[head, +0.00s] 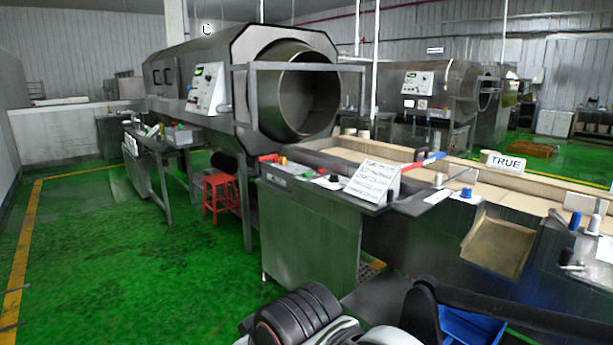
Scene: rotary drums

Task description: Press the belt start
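A steel console (312,225) stands in the middle of the head view, at the mouth of the large rotary drum (308,95). On its top are a red piece (268,158), an orange knob (283,161), a dark knob (334,178) and a white sign (372,181) with unreadable text. A tan belt (400,165) runs to the right behind it. A blue knob (466,193) sits on the belt's near edge. I cannot tell which control is the belt start. Parts of my arm show at the bottom; my gripper cannot be made out.
A control panel (207,88) is on the drum's side. A red stool (221,195) and a side table (165,150) stand left of the console. A blue crate (468,326) is at the bottom right. The green floor (110,240) at left is clear.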

